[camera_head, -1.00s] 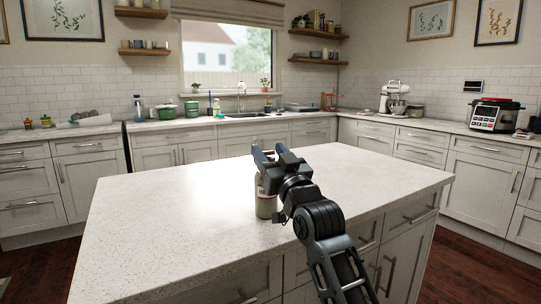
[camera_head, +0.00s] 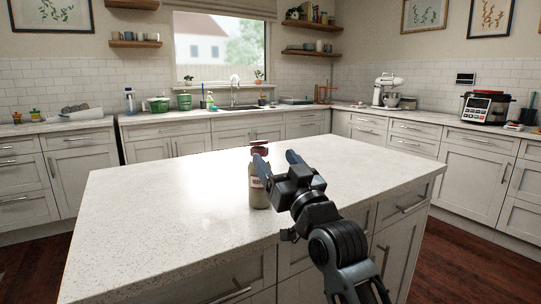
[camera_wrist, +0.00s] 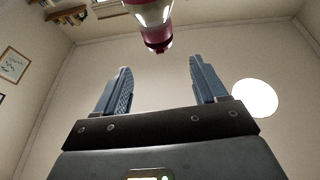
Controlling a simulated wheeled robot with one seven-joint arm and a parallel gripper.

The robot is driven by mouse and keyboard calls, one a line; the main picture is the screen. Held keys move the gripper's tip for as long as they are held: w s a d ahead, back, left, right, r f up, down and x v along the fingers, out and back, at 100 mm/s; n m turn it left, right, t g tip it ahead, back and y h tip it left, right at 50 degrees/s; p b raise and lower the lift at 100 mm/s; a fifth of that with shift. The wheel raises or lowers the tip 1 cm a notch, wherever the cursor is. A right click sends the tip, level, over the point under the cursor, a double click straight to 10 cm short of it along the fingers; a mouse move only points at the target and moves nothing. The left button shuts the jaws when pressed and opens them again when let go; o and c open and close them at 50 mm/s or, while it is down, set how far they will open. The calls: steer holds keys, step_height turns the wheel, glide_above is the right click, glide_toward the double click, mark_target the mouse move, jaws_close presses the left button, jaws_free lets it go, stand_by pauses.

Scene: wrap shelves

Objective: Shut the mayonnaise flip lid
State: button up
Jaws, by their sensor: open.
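The mayonnaise bottle (camera_head: 259,187) stands upright near the front edge of the island, pale with a label and a dark red cap (camera_head: 260,150). In the wrist view the bottle (camera_wrist: 152,13) hangs in from the top edge, upside down in the picture, with its red cap (camera_wrist: 157,37) lowest. The flip lid's exact angle is too small to tell. My gripper (camera_head: 277,161) is open and empty, just right of the bottle's upper part, and partly overlaps its label side. In the wrist view my gripper (camera_wrist: 159,66) has its fingers spread, with the cap beyond the gap between the tips.
The white speckled island top (camera_head: 165,215) is otherwise clear. Back counters carry a green pot (camera_head: 158,104), a stand mixer (camera_head: 387,90) and a multicooker (camera_head: 485,107), all well away from my arm.

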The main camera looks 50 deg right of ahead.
steer(key=shift+s+a, duration=0.1)
steer(key=shift+s, duration=0.2)
